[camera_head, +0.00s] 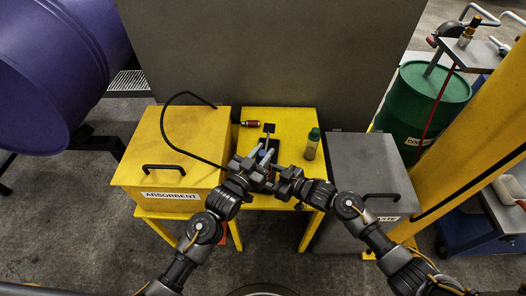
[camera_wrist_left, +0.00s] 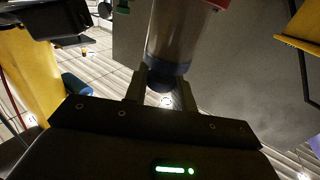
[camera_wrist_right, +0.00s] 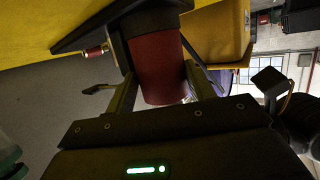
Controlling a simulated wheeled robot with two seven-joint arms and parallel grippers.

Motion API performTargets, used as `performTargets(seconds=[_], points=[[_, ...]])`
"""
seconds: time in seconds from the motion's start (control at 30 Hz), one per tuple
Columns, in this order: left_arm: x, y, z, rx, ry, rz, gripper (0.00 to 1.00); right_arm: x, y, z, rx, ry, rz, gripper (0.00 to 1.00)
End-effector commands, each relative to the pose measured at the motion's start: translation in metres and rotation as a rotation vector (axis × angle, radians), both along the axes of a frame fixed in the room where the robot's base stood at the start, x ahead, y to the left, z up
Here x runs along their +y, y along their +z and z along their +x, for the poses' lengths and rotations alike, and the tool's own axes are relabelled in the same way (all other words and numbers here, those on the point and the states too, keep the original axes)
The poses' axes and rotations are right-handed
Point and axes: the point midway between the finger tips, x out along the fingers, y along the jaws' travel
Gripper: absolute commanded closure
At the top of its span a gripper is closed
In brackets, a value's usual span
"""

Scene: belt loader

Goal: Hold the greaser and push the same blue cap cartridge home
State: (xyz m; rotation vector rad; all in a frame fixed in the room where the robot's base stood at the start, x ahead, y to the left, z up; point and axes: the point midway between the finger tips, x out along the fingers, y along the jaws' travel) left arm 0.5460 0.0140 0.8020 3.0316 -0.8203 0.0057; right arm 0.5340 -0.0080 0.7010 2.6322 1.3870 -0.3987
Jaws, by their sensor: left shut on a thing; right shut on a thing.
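In the left wrist view my left gripper (camera_wrist_left: 161,92) is shut on the blue cap cartridge, a grey, translucent cylinder (camera_wrist_left: 180,38) with a dark blue end (camera_wrist_left: 166,78) between the fingers. A red edge (camera_wrist_left: 216,3) shows at the cartridge's far end; how far the two overlap is hidden. In the right wrist view my right gripper (camera_wrist_right: 158,88) is shut on the red barrel of the greaser (camera_wrist_right: 158,62), with a black part above it. In the head view my left gripper (camera_head: 262,166) and right gripper (camera_head: 281,184) are close together over the yellow table's front.
The yellow table (camera_head: 293,120) carries a red-and-black item (camera_head: 250,123) and a green bottle (camera_head: 312,144). A yellow absorbent bin (camera_head: 180,140) stands left, with a black hose (camera_head: 164,118) curving above it. A grey waste bin (camera_head: 372,160) stands right.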

Motion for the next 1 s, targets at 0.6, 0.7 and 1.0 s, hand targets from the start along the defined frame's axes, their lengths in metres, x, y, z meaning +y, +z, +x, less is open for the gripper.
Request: performTargets(seconds=[0.6, 0.7, 1.0], points=[[0.0, -0.004, 0.0, 0.005, 0.0, 0.003, 0.49, 0.0, 0.001, 0.0, -0.002, 0.001, 0.001, 0.61], [0.0, -0.004, 0.0, 0.006, 0.0, 0.004, 0.49, 0.001, 0.001, 0.0, -0.001, 0.001, 0.002, 0.61], [0.019, -0.005, -0.032, 0.007, 0.0, 0.004, 0.49, 0.001, 0.001, 0.0, -0.001, 0.001, 0.002, 0.61]])
